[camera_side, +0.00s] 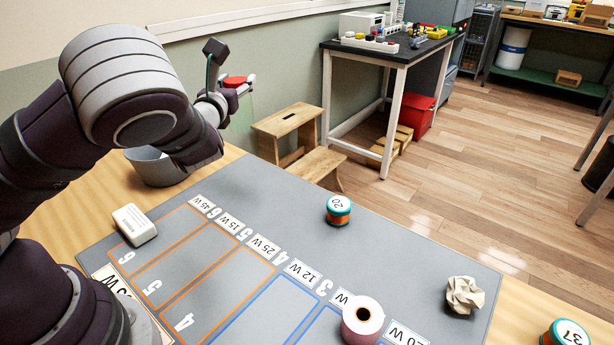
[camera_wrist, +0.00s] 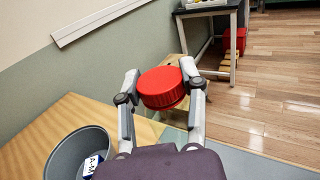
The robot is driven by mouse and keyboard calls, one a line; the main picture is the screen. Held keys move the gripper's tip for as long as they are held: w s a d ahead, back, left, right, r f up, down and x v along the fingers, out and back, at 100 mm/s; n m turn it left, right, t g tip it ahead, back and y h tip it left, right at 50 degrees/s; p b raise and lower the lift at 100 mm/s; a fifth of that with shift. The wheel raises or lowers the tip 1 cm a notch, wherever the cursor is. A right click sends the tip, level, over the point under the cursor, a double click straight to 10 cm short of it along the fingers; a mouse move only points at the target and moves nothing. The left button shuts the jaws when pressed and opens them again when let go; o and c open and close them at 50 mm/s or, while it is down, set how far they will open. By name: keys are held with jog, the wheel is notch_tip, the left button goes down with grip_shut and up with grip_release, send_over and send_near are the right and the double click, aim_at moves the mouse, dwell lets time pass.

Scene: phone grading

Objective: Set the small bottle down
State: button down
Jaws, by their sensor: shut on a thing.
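The small bottle shows in the wrist view mainly as a round red ribbed cap (camera_wrist: 162,87); the body below it is mostly hidden. My gripper (camera_wrist: 160,82) is shut on it, with one finger on each side of the cap. In the side view the red part (camera_side: 235,81) shows at my gripper (camera_side: 232,76), held in the air above and beyond the far left edge of the table.
A grey bin (camera_side: 142,164) stands below my gripper; the wrist view shows a labelled item (camera_wrist: 92,166) inside.

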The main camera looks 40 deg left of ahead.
notch_tip(320, 180, down, 14)
jog(key=shift+s+a+f, duration=0.1)
jog(key=shift+a+f, duration=0.05)
dwell(0.4)
jog(key=c, duration=0.6)
grip_release()
jog(key=shift+f, duration=0.1)
